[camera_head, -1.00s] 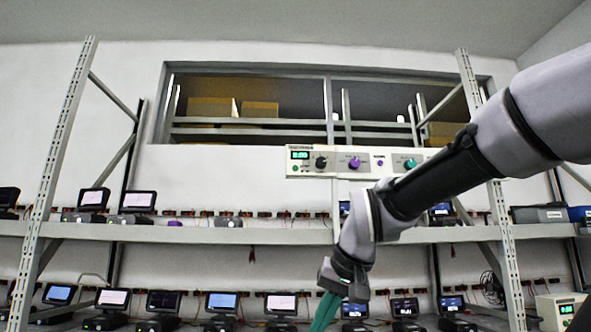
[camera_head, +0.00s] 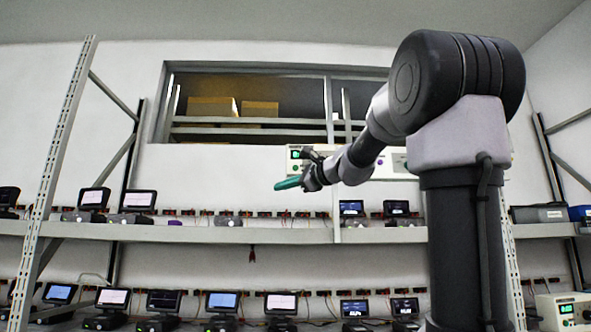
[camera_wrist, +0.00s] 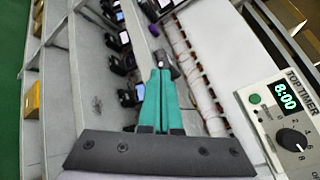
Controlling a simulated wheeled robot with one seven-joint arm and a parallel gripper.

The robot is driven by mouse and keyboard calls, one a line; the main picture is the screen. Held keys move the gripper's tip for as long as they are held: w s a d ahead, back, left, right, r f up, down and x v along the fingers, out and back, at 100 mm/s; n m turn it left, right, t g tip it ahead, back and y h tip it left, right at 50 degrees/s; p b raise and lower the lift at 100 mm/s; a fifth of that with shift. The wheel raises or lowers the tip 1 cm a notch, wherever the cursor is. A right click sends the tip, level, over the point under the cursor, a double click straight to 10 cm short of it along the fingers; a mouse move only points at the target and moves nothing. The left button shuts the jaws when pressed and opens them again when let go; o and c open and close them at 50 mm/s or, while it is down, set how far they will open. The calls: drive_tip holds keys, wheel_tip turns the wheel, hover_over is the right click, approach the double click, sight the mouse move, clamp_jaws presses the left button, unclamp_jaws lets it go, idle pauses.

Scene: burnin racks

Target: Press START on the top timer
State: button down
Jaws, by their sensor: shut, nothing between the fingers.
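The top timer (camera_head: 294,166) is a long pale panel high on the rack in the head view, partly hidden behind my arm. In the wrist view the top timer (camera_wrist: 274,82) is tilted at the right edge, with its label readable and a green display (camera_wrist: 286,96) showing 8:00. A round green button (camera_wrist: 254,99) sits beside the display, and a black knob (camera_wrist: 291,139) is below it. My gripper (camera_head: 279,186) has teal fingers, shut and empty, pointing left in front of and slightly below the panel's left end. In the wrist view the gripper (camera_wrist: 160,72) is apart from the button.
A second timer box (camera_head: 563,310) stands at the lower right. The middle shelf (camera_head: 200,234) holds several small screens (camera_head: 138,201), and more stand on the lower shelf. Rack posts (camera_head: 58,170) rise at left and right. Cables run along the wall behind.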

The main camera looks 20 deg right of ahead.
sight(295, 168)
drive_tip(key=w+d+r+m+t, duration=0.4)
drive_tip(key=w+d+r+m, duration=0.1)
drive_tip(key=r, duration=0.6)
drive_tip(key=w+d, duration=0.1)
drive_tip(key=d, duration=0.1)
drive_tip(key=shift+d+r+m+t, duration=0.15)
drive_tip(key=shift+d+m+t, duration=0.15)
drive_tip(key=shift+d+m, duration=0.1)
drive_tip(key=shift+w, duration=0.1)
drive_tip(key=shift+w+d, duration=0.4)
drive_tip(key=shift+w, duration=1)
drive_tip(key=shift+w+d, duration=0.4)
drive_tip(key=shift+w, duration=0.95)
drive_tip(key=shift+w+d, duration=0.4)
drive_tip(key=shift+w, duration=1)
drive_tip(key=shift+w+d, duration=0.15)
drive_tip(key=shift+w, duration=0.25)
drive_tip(key=shift+w+d, duration=0.1)
drive_tip(key=shift+w, duration=0.3)
drive_tip(key=shift+s, duration=0.1)
drive_tip(key=shift+s+a, duration=0.2)
drive_tip(key=shift+s, duration=0.5)
